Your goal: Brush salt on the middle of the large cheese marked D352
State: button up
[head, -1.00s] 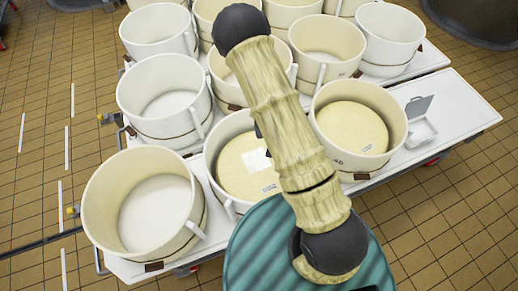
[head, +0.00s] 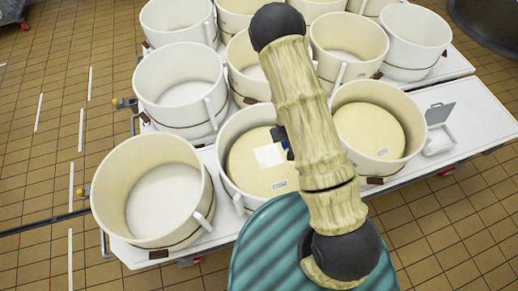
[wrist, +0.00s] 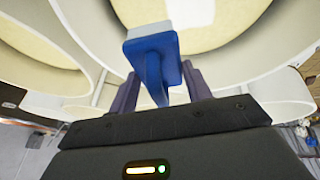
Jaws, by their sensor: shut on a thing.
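A large pale yellow cheese (head: 243,165) sits in the front middle vat. It has a white patch (head: 268,155) on top and a small dark marking (head: 279,185) near its front. A second large cheese (head: 365,125) lies in the vat to the right, also with a small marking (head: 382,153). I cannot read D352 on either. In the wrist view my gripper (wrist: 158,88) is shut on a blue brush (wrist: 162,62), which has a whitish end. The brush is over a vat holding a cheese (wrist: 215,18). In the head view my arm mostly hides the gripper.
An empty vat (head: 105,205) stands at the front left. Several more cream vats crowd behind on white carts. An open clear box (head: 439,125) lies on the cart's right side (head: 470,105). Tiled floor (head: 40,190) is free at the left.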

jog(key=s+a+f+n+g+y+b, duration=0.1)
jog(key=a+f+n+g+y+b, duration=0.3)
jog(key=a+n, duration=0.6)
notch_tip(320, 180, down, 2)
jog(key=n+y+b, duration=0.1)
jog(key=n, duration=0.4)
jog(key=shift+s+f+b, duration=0.25)
jog(key=shift+b, duration=0.05)
notch_tip(320, 180, down, 5)
jog(key=b, duration=0.5)
jog(key=shift+w+d, duration=0.1)
jog(key=shift+w, duration=0.05)
